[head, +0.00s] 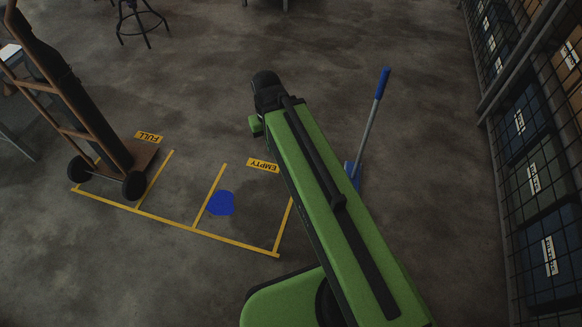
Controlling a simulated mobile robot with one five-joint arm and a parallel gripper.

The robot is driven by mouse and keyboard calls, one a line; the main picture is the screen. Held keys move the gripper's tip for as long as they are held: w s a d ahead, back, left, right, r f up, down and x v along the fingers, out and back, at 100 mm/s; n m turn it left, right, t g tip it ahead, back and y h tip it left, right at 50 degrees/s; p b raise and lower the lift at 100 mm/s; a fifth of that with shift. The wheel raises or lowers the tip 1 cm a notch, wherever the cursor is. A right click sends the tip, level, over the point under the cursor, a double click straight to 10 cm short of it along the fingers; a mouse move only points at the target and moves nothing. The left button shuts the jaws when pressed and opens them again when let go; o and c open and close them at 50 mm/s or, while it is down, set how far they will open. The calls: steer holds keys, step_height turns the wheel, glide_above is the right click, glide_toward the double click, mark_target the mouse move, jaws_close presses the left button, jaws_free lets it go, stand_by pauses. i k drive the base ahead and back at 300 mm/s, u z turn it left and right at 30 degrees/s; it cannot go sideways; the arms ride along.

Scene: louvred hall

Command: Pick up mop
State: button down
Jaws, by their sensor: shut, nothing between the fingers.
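The mop (371,118) is right of centre in the head view, just right of my green arm. It has a blue grip at the top, a thin grey pole and a blue lower end. The pole leans, with its top to the upper right. My arm partly covers the lower end, so I cannot tell its full shape. My arm crosses the middle of the view, and its black far joint is left of the mop, apart from it. My gripper's fingers do not show.
A brown hand truck (88,128) with a dark cylinder stands at left. Yellow floor lines (180,223) mark bays labelled FULL and EMPTY, with a blue patch (222,203) inside. A stool (140,25) stands at the back. Mesh shelving (530,170) with bins lines the right. Floor beyond the mop is clear.

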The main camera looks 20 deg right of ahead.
mark_target(354, 170)
steer(key=z, duration=0.5)
steer(key=k, duration=0.1)
steer(key=u, duration=3.25)
steer(key=k, duration=1.25)
steer(key=z, duration=1.3)
steer(key=i, duration=0.5)
steer(key=u, duration=0.2)
